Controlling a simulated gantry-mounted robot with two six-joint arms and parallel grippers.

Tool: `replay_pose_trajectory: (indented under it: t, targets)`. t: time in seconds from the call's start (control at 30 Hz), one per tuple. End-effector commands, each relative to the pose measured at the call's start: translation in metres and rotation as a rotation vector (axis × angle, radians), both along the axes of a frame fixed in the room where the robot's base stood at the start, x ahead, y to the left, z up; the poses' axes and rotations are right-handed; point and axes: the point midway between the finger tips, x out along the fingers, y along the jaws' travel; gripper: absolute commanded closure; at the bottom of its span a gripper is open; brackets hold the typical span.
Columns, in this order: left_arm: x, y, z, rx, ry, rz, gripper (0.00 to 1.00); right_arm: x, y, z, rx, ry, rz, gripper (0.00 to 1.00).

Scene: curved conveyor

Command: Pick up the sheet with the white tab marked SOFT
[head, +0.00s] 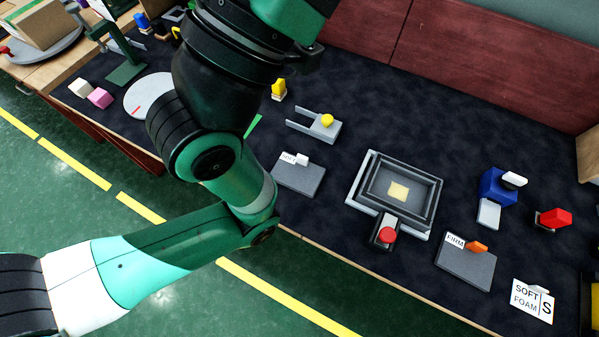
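The grey sheet (299,179) with a white tab marked SOFT (288,158) lies flat on the dark mat, just right of my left arm's elbow. A small white grip piece (302,160) stands at its far edge. A similar grey sheet (466,272), with a label FIRM (455,240) and an orange piece (477,247), lies at the right front. My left arm crosses the left half of the view, but its gripper fingers do not show. My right arm and gripper are not in view.
A grey tray (356,201) holding a pale yellow square stands mid-mat, with a red button (387,235) in front. A SOFT FOAM card (532,300) lies at the right front. A grey forked holder (328,132) with a yellow knob and a blue device (492,187) stand farther back.

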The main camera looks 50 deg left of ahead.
Motion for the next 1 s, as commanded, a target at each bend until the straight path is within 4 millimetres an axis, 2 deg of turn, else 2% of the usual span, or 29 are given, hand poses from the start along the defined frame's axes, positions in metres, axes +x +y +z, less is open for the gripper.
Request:
replay_pose_trajectory:
  t: [0.37, 0.6, 0.63, 1.0]
  targets:
    - [0.0001, -0.0001, 0.0002, 0.0, 0.001, 0.0, 0.98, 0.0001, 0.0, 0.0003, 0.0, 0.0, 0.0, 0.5]
    - [0.0002, 0.0, 0.0001, 0.0, 0.001, 0.0, 0.55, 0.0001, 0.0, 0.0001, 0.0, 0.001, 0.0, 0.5]
    - [0.0001, 0.0, 0.0, 0.0, 0.001, 0.0, 0.53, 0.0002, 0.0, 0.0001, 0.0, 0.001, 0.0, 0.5]
    - [0.0003, 0.0, -0.0001, 0.031, 0.0, 0.034, 0.53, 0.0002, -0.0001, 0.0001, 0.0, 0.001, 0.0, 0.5]
